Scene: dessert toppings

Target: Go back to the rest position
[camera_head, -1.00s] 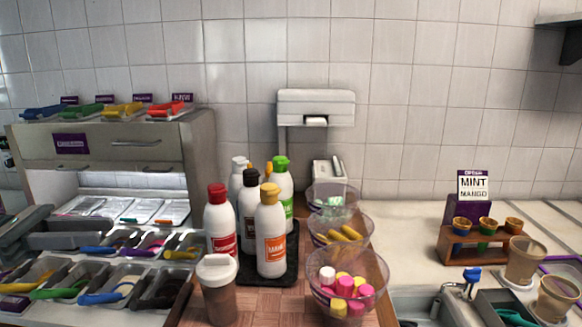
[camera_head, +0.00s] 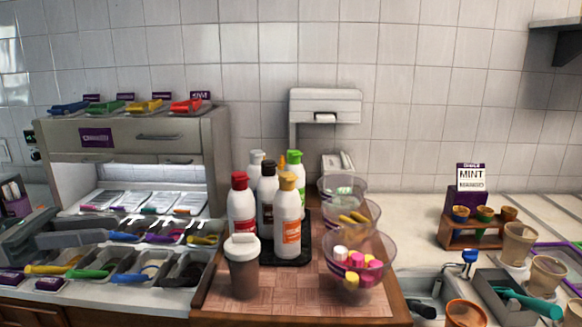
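My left gripper (camera_head: 75,239) is at the left edge of the view, a grey shape in front of the topping cabinet and above the front row of topping bins. Its fingers are seen side-on, so their gap does not show clearly. No held thing can be made out at it. My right gripper is not in view.
A wooden board (camera_head: 215,295) holds a shaker cup (camera_head: 243,272), several sauce bottles (camera_head: 287,222) on a black tray, and clear bowls (camera_head: 385,262) with toppings. The cabinet (camera_head: 160,141) stands left. A cup rack (camera_head: 470,236) and paper cups (camera_head: 517,244) stand right.

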